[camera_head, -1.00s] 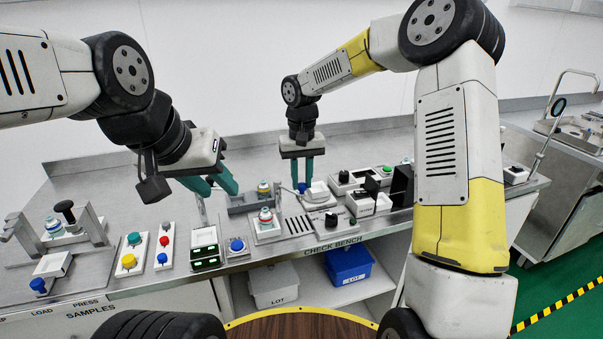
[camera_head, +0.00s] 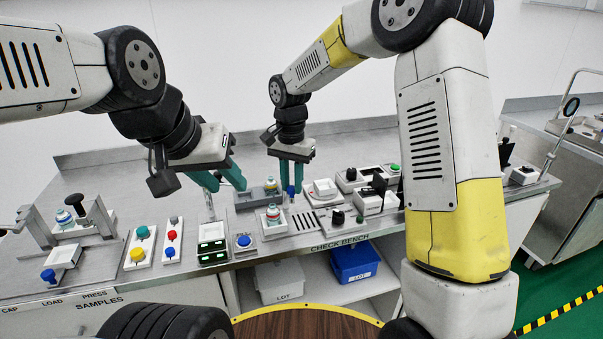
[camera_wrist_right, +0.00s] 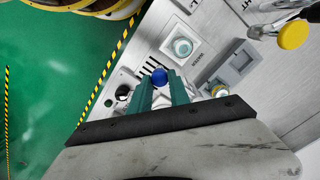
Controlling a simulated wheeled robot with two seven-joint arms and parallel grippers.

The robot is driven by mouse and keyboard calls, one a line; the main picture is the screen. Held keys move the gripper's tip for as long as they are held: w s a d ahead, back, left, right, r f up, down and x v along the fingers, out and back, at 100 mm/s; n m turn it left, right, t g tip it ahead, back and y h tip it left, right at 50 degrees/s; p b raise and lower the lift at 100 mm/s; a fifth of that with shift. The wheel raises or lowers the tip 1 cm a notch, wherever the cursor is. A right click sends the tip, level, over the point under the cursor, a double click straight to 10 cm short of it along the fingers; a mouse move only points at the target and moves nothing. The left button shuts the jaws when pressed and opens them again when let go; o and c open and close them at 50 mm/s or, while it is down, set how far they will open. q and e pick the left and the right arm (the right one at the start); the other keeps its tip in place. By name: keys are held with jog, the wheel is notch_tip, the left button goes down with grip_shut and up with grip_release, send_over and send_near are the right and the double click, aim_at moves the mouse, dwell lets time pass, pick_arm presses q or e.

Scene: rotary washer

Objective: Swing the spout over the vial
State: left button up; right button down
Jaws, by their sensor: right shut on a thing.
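A blue knob (camera_head: 291,190) is between the two teal fingertips of my right gripper (camera_head: 291,184), which is shut on it. It also shows in the right wrist view (camera_wrist_right: 160,76). I cannot make out the spout itself under the knob; the fingers cover that spot. A vial (camera_head: 272,212) with a pale top stands upright in a white square holder on the bench, left of and in front of the knob. It also shows in the right wrist view (camera_wrist_right: 182,47). My left gripper (camera_head: 220,180) is open and empty above the bench, further left.
A grey tray (camera_head: 245,203) with another vial (camera_head: 270,185) lies behind the holder. A slotted vent (camera_head: 304,221) is right of the vial. White boxes with knobs stand further right. Green-lit displays (camera_head: 212,243) and a blue button (camera_head: 243,240) are at left.

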aim_at(273, 207)
jog(key=shift+a+m, duration=1.4)
jog(key=shift+m, duration=0.35)
jog(key=shift+a+m, duration=1.35)
jog(key=shift+m, duration=0.4)
jog(key=c, duration=1.2)
grip_release()
notch_tip(273, 207, up, 8)
